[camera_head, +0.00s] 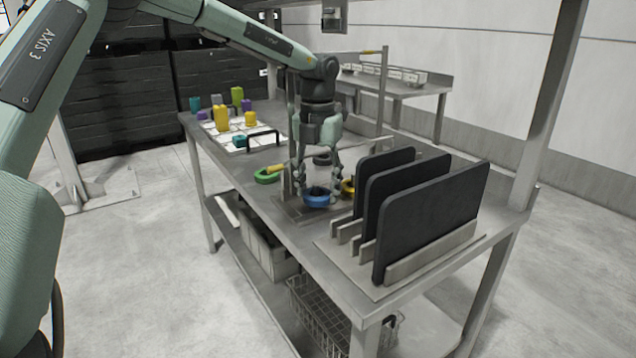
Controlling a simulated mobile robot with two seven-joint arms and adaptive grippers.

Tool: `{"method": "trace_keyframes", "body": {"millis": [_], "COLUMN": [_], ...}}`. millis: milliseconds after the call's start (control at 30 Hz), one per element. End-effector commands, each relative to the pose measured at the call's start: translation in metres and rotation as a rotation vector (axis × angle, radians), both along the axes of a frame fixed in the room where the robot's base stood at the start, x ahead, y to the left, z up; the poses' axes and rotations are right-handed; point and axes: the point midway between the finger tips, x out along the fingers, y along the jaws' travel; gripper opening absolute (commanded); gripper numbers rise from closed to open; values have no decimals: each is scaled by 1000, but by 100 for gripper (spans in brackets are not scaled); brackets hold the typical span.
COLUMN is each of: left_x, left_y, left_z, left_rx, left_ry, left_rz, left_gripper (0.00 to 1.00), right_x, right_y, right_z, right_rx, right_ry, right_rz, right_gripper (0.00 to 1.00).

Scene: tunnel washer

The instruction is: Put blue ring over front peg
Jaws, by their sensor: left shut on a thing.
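The blue ring (317,197) is in the middle of the view, low over the metal workbench. My left gripper (318,188) points down from above and is shut on the blue ring. A metal peg board (284,206) lies under and beside the ring. One upright peg (287,180) shows just left of the gripper. I cannot tell whether the ring is around a peg, because the fingers and the ring hide that spot. My right gripper is not in view.
Dark panels (432,215) stand in a rack close on the right. A tray with coloured blocks (222,117) is at the back left.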

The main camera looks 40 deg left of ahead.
Motion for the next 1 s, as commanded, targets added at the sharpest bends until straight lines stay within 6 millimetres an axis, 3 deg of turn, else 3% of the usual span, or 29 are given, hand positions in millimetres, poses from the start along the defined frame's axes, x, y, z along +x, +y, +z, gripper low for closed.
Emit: {"method": "trace_keyframes", "body": {"millis": [333,500,1000], "left_x": [0,0,0], "left_y": [0,0,0], "left_z": [-3,-3,-9], "left_rx": [0,0,0], "left_ry": [0,0,0], "left_rz": [1,1,1], "left_gripper": [26,26,26], "right_x": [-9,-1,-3], "right_y": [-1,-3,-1], "right_z": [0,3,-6], "right_rx": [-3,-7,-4], "right_ry": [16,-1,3], "right_rz": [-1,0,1], "right_gripper": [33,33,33]}}
